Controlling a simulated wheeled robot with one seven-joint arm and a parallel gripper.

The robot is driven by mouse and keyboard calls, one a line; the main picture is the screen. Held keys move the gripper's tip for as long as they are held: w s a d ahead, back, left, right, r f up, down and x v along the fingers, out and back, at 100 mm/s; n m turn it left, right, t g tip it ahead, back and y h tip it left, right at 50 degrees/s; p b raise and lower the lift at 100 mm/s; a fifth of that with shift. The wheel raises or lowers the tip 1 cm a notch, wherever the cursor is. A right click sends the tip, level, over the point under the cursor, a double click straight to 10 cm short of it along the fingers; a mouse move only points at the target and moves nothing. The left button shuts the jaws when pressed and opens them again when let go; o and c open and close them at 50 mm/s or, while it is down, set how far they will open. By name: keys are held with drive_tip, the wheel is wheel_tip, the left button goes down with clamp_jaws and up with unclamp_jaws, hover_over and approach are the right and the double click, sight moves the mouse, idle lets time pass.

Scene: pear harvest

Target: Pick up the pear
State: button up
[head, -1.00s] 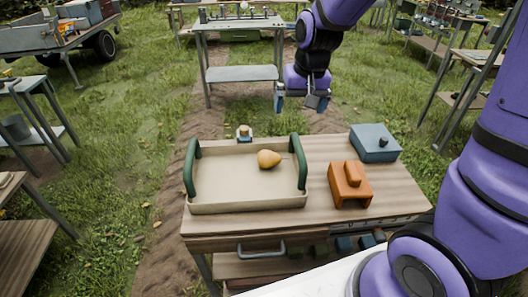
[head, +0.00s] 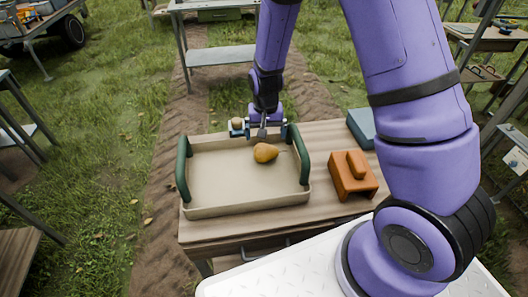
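The yellow-brown pear (head: 265,153) lies on its side in a beige tray (head: 200,212) with green handles, near the tray's far edge and right of its middle. My gripper (head: 262,132) points down just behind the pear in the picture, near the tray's far rim. Its fingers are spread with no pear between them. I cannot tell exactly how high it is above the tray.
The tray stands on a wooden table (head: 325,210). A blue-grey box (head: 361,127) is partly hidden by my arm. A small jar (head: 237,123) stands behind the tray.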

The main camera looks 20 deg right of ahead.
sight(266, 145)
drive_tip(key=shift+s+f, duration=0.15)
drive_tip(key=shift+f, duration=1.75)
drive_tip(key=shift+s+f, duration=0.15)
drive_tip(key=shift+f, duration=1.75)
drive_tip(key=c, duration=0.8)
drive_tip(key=shift+r, duration=0.2)
